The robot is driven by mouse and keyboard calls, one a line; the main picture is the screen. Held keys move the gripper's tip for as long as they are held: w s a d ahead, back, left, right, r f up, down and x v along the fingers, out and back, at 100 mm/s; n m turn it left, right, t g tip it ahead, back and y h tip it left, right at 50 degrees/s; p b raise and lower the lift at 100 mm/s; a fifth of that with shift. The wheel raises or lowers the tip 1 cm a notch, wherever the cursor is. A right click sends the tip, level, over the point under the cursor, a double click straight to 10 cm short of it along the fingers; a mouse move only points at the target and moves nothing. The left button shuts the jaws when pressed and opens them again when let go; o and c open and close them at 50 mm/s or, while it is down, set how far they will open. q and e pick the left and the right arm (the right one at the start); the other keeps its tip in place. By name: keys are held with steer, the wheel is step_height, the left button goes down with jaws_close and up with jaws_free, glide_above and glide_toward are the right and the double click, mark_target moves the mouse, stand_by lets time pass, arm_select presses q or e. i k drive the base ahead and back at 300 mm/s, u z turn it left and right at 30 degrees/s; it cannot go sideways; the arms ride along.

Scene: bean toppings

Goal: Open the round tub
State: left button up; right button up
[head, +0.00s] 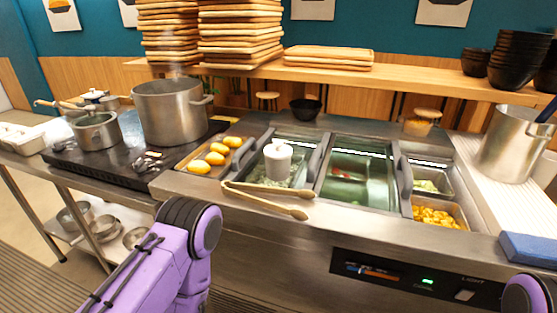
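A white round tub (278,162) with a lid and small knob on top stands upright in the left well of the steel counter in the head view. Its lid appears to be on. My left arm comes in at the lower left, in front of the counter; its gripper is not in view. Only a small purple and black part of my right arm shows at the lower right corner, and its gripper is not in view. Nothing of mine touches the tub.
Wooden tongs (268,201) lie across the counter's front edge, just in front of the tub. A tray of yellow items (217,155) is to its left, a green well (355,180) to its right. A large pot (172,112) stands on the stove. A wooden-lidded jar (422,122) stands behind.

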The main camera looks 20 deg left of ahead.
mark_target(277, 171)
steer(key=z, duration=2.8)
steer(key=k, duration=1.65)
steer(key=u, duration=2.15)
